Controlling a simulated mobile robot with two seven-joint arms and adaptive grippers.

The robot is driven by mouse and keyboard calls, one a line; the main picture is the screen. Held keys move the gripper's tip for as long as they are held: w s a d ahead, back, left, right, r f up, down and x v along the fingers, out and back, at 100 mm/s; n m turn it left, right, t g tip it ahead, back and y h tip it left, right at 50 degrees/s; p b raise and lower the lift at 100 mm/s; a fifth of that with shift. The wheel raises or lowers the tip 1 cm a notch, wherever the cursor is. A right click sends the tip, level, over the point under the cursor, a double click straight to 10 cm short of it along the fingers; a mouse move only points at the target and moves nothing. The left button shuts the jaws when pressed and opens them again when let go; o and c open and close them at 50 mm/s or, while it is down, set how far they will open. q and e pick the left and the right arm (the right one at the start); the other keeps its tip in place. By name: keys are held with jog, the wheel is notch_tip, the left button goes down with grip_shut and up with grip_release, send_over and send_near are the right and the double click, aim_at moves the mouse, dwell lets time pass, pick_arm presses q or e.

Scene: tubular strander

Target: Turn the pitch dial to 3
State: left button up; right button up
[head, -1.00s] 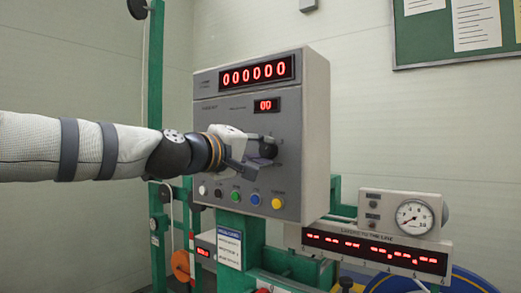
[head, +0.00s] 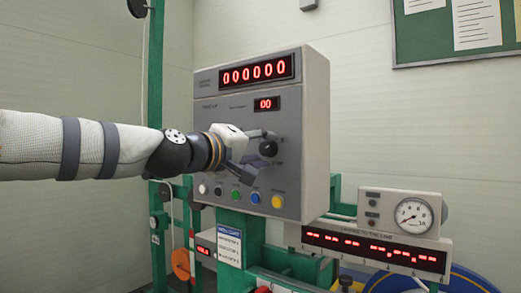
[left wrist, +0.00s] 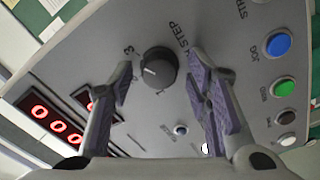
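The dial is a round black knob (head: 268,148) on the right part of the grey control panel's face. In the left wrist view the knob (left wrist: 158,70) carries a short white mark near its middle, and printing that reads "3" and "STEP" stands near its rim. I cannot tell exactly which setting the mark points to. My left gripper (head: 261,147) is open in front of the panel, its fingers on two sides of the knob. In the left wrist view gaps show between the knob and both fingers. My right gripper is not in view.
The grey panel (head: 226,93) has red displays above and several coloured buttons along its lower edge, below my left gripper. A pressure gauge (head: 413,215) and a second red display strip (head: 375,249) stand to the lower right. A green post (head: 156,80) rises at the left.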

pick_arm(q)
jog(key=v, duration=1.2)
